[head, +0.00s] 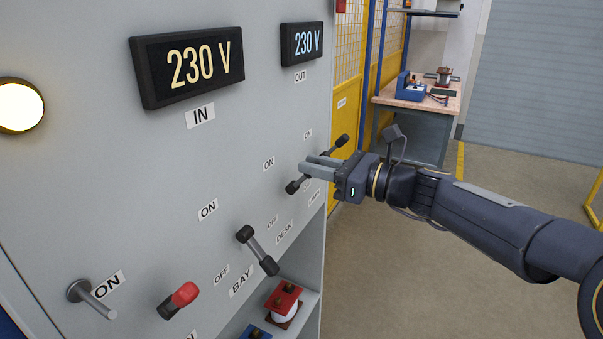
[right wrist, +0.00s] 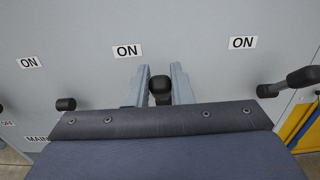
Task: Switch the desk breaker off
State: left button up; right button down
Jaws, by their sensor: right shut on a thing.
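The desk breaker's lever (head: 293,187) is on the grey panel above the DESK label (head: 284,233). One dark end and a bit of the bar show in the head view; the rest is behind my right gripper (head: 312,167). In the right wrist view the lever's black knob (right wrist: 160,88) is between the two grey fingers of the right gripper (right wrist: 160,82), just below an ON label (right wrist: 128,51). The right gripper is shut on this lever. How far the lever is turned is hard to tell. My left gripper is not in view.
The BAY lever (head: 257,250) is to the left, and another lever (head: 335,146) is to the right beyond the gripper. A red-tipped handle (head: 180,298) and a grey handle (head: 92,297) are lower left. The IN display (head: 187,66) and OUT display (head: 301,43) read 230 V.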

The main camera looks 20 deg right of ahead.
aim_at(302, 182)
jog(key=shift+f, duration=0.1)
jog(key=shift+s+d+f+b, duration=0.15)
jog(key=shift+s+f+b, duration=0.05)
jog(key=shift+f+b, duration=0.2)
jog(key=shift+s+d+f, duration=0.35)
jog(key=shift+s+f, duration=0.05)
jog(key=shift+f, duration=0.1)
jog(key=shift+b, duration=0.3)
jog(key=shift+s+d+f+b, duration=0.2)
jog(key=shift+f+b, duration=0.2)
jog(key=shift+f, duration=0.15)
jog(key=shift+s+d+f+b, duration=0.1)
jog(key=shift+s+f+b, duration=0.1)
jog(key=shift+f+b, duration=0.25)
jog(key=shift+f, duration=0.2)
